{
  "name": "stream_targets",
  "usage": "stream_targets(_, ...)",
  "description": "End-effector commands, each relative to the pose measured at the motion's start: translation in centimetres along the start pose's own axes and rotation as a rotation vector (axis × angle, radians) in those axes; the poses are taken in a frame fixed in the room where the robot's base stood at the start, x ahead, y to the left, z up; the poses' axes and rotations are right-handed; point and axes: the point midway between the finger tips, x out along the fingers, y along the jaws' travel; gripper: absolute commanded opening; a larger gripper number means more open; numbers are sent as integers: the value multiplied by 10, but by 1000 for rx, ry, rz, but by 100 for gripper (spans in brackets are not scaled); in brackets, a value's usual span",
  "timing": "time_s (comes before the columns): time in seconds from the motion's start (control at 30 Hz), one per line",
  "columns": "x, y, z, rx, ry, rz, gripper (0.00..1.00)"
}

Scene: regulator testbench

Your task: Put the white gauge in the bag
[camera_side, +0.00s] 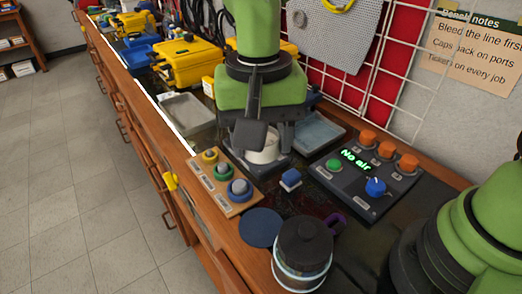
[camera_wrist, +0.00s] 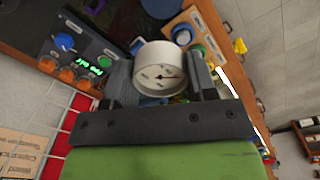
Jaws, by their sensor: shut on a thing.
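The white gauge (camera_wrist: 160,70) has a round white dial with a dark needle, facing my wrist camera. My gripper (camera_wrist: 161,78) is shut on it, with one dark finger on each side. In the side view the gauge (camera_side: 262,150) is low under my gripper (camera_side: 265,143), partly hidden by a finger; I cannot tell whether it touches what is below. No thing is clearly a bag. A yellow bag-like case (camera_side: 187,62) stands farther back on the bench, left of my arm; I cannot tell whether it is the bag.
A wooden block with coloured knobs (camera_side: 222,183) and a small blue-topped block (camera_side: 290,178) are near my gripper. A control panel (camera_side: 365,172) reads "No air". A dark-lidded jar (camera_side: 303,250) stands in front. Shallow trays (camera_side: 187,112) (camera_side: 318,132) flank my gripper. A wire grid lines the back.

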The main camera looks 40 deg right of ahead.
Motion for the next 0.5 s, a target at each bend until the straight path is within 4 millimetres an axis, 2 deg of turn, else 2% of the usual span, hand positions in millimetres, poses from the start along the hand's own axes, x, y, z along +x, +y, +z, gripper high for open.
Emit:
stream_targets(0.17,-12,0,0,-1,1,-1,26)
stream_targets(0.5,-12,1,-3,5,1,-1,26)
